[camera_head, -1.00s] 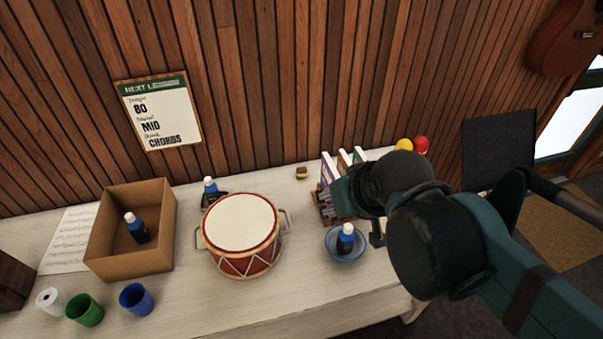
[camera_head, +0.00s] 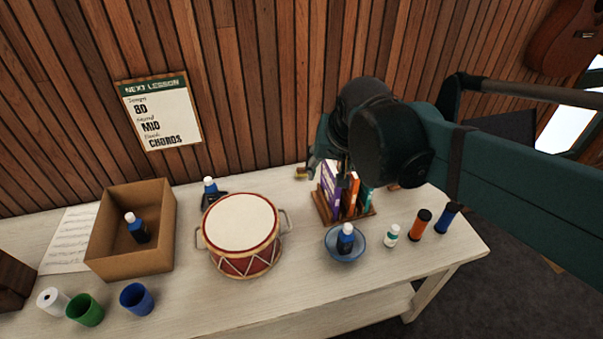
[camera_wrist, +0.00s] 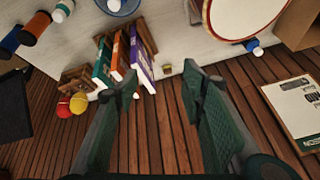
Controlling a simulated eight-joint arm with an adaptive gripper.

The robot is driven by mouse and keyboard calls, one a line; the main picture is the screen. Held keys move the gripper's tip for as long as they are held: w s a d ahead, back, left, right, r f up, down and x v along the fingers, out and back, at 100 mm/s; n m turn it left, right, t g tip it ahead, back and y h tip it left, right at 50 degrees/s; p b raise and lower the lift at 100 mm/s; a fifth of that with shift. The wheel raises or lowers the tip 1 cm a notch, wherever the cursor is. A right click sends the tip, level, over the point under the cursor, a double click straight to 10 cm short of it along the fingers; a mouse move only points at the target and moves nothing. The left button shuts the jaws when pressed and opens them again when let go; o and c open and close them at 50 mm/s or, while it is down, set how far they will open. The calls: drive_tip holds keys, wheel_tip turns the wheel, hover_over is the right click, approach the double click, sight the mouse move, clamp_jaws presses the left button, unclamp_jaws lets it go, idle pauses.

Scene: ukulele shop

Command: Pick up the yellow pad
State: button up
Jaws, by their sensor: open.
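The yellow pad (camera_head: 300,173) is a small block on the white table against the wood wall. It lies left of the book rack, and part of it is hidden by my gripper in the head view. The wrist view shows the pad (camera_wrist: 167,70) beyond and between my two fingertips, small and apart from them. My gripper (camera_wrist: 162,82) is open and empty, with its green fingers spread. In the head view my gripper (camera_head: 328,158) hangs above the table's back edge, just right of the pad.
A rack of books (camera_head: 345,195) stands close beside the pad. A drum (camera_head: 240,235), a blue bowl (camera_head: 345,246) with a bottle, and a cardboard box (camera_head: 110,250) are on the table. Red and yellow balls (camera_wrist: 72,104) show near the books. Bare table lies between drum and rack.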

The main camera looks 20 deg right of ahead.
drive_tip(key=w+f+m+g, duration=0.15)
drive_tip(key=w+m, duration=0.25)
drive_tip(key=w, duration=0.6)
drive_tip(key=m+g+h, duration=0.1)
drive_tip(key=m+g, duration=0.3)
drive_tip(key=m, duration=0.7)
hover_over(302, 168)
drive_tip(key=a, duration=0.2)
drive_tip(key=f, duration=2.2)
drive_tip(key=shift+s+d+p, duration=0.1)
drive_tip(key=shift+d+p, duration=0.15)
drive_tip(key=shift+p, duration=0.15)
drive_tip(key=shift+f+h, duration=0.3)
drive_tip(key=shift+f, duration=0.1)
drive_tip(key=shift+f, duration=0.1)
drive_tip(key=shift+d+f, duration=0.2)
drive_tip(key=shift+f, duration=1)
drive_tip(key=shift+f, duration=0.1)
drive_tip(key=shift+d+f+b, duration=0.25)
drive_tip(key=shift+f+b, duration=0.05)
drive_tip(key=shift+f, duration=0.95)
drive_tip(key=shift+d+f+b, duration=0.2)
drive_tip(key=shift+f+b, duration=0.05)
drive_tip(key=shift+f, duration=0.95)
